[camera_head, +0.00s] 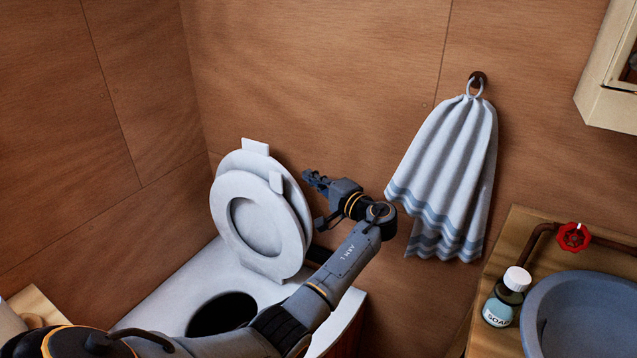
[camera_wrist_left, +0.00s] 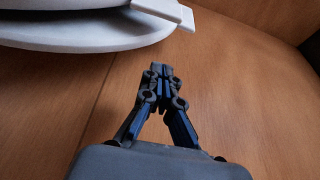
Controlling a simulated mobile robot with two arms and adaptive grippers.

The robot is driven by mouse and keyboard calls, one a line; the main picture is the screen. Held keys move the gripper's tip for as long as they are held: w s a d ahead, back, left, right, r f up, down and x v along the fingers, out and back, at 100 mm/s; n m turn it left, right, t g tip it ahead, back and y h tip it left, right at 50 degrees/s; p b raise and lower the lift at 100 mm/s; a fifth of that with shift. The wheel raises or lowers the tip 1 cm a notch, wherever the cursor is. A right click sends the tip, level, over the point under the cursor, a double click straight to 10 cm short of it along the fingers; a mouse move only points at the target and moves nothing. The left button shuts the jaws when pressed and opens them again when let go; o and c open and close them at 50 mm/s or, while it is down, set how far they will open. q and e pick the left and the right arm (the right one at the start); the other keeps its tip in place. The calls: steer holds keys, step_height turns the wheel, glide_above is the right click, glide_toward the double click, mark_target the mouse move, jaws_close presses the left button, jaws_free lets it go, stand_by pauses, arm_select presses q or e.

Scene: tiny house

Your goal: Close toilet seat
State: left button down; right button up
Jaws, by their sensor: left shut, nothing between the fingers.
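The white toilet seat (camera_head: 289,216) and its lid (camera_head: 232,162) stand raised, leaning back toward the wooden wall. The dark toilet hole (camera_head: 222,313) is open in the white bench top (camera_head: 190,285) below them. My left gripper (camera_head: 308,177) is shut and empty, just right of the seat's upper right edge, near the wall. In the left wrist view its closed fingertips (camera_wrist_left: 160,70) show below the seat and lid (camera_wrist_left: 90,35), apart from them. My right gripper is not in view.
A striped towel (camera_head: 450,170) hangs on the wall right of my left gripper. A soap bottle (camera_head: 505,297) and a blue basin (camera_head: 585,318) are on the wooden counter at the right. A cabinet (camera_head: 608,75) is at upper right.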

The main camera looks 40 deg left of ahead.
mark_target(291, 178)
arm_select(q)
steer(key=a, duration=0.1)
steer(key=s+a+p, duration=0.1)
steer(key=a, duration=0.1)
steer(key=s+a+p, duration=0.1)
steer(key=shift+s+a+r, duration=0.1)
steer(key=shift+s+a, duration=0.05)
steer(key=shift+a, duration=0.1)
steer(key=shift+s+p, duration=0.3)
steer(key=shift+p, duration=0.05)
